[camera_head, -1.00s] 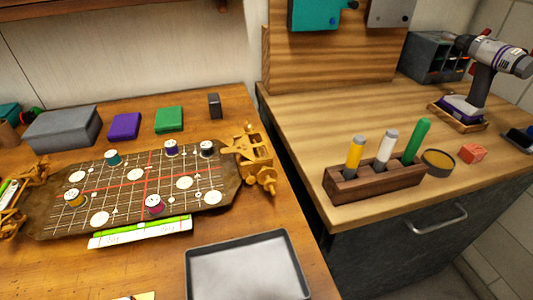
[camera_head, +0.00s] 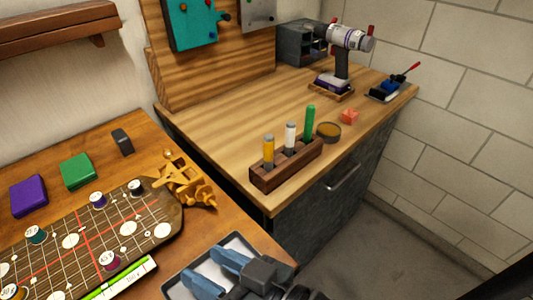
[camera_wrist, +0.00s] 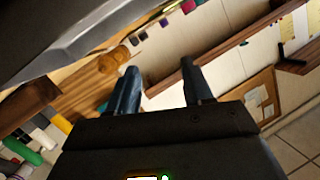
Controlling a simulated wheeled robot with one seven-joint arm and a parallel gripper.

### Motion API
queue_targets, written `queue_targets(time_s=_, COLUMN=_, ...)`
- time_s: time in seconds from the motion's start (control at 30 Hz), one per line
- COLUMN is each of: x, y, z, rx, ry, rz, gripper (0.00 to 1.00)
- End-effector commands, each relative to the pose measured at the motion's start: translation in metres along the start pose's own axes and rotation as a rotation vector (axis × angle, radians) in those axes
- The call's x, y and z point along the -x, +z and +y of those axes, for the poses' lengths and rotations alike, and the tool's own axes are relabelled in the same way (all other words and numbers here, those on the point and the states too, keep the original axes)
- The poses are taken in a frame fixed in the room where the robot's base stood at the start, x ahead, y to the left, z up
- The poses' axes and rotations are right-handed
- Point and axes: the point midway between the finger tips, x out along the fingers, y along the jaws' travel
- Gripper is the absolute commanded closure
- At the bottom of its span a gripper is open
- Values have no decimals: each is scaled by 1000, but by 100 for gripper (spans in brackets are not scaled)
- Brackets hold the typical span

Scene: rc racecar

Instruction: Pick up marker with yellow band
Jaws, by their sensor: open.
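The yellow marker (camera_head: 268,147) stands upright in the left slot of a dark wooden holder (camera_head: 288,168) on the right-hand workbench. A white marker (camera_head: 290,136) and a green marker (camera_head: 309,122) stand beside it in the same holder. My gripper (camera_head: 202,265) is at the bottom of the head view, over the grey tray, apart from the holder to its upper right. Its two blue fingers are spread with nothing between them. They also show in the wrist view (camera_wrist: 160,67).
The grey tray (camera_head: 173,285) is on the left table. A game board (camera_head: 125,230) and orange figure (camera_head: 187,182) are nearby. The bench before the holder is clear.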

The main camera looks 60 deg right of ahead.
Motion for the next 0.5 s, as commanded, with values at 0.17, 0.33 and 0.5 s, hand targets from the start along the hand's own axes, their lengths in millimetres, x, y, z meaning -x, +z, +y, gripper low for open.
queue_targets(time_s=0.17, x=-62, y=-40, z=-29, rx=-30, ry=-106, rz=38, gripper=49)
queue_targets(time_s=0.33, x=-106, y=-82, z=-54, rx=5, ry=-231, rz=52, gripper=49)
queue_targets(time_s=0.5, x=-137, y=-122, z=-75, rx=105, ry=-359, rz=47, gripper=49)
